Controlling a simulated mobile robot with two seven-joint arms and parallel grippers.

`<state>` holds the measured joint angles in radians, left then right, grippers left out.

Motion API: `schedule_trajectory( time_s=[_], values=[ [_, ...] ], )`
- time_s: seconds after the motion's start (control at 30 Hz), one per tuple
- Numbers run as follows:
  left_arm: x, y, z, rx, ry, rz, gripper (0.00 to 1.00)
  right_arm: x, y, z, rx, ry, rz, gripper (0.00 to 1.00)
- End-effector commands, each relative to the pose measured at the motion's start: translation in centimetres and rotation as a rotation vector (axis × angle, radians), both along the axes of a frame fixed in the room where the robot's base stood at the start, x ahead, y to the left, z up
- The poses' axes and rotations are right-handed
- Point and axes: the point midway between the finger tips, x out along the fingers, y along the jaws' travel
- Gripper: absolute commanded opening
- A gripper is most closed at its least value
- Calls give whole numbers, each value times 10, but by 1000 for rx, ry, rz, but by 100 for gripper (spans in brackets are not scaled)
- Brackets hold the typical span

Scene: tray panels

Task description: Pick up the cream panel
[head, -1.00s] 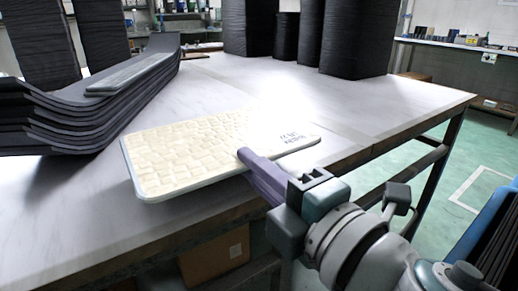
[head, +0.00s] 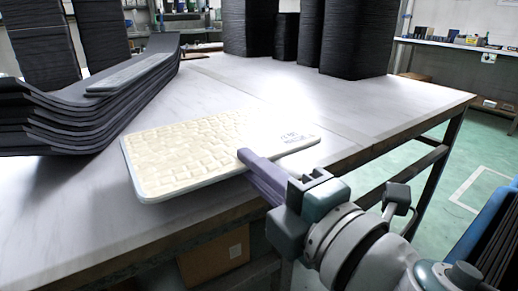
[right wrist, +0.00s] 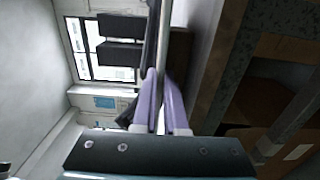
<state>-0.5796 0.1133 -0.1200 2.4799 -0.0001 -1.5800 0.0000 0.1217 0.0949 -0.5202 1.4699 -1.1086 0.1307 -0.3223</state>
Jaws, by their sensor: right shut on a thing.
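The cream panel (head: 185,153) is a flat slab with a pale rim, a cream block pattern and dark lettering at its right end. In the head view it is at the near edge of the table, level or nearly so; I cannot tell if it touches the top. My right gripper (head: 249,158) is shut on its near long edge, with one purple finger over the top face. In the right wrist view the purple fingers (right wrist: 160,115) close on the panel's thin edge (right wrist: 165,45). My left gripper is not in view.
The white table (head: 330,100) has clear room behind and right of the panel. A stack of dark curved trays (head: 60,120) stands at the left, with a grey panel (head: 130,73) on top. Tall black stacks (head: 355,40) stand at the back.

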Motion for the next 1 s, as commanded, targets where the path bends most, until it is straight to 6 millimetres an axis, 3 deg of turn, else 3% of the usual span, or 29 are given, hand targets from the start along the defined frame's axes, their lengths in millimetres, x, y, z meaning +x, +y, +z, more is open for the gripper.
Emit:
schedule_trajectory(
  time_s=[0.13,0.3,0.6,1.0],
  values=[
    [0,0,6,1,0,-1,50,0,0,7,1,-1,0,0],
    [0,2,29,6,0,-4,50,0,0,30,1,-1,0,0],
    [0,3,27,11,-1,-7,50,-1,-1,27,1,1,0,0],
    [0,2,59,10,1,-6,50,-37,-27,52,1,2,-1,0]
  ],
)
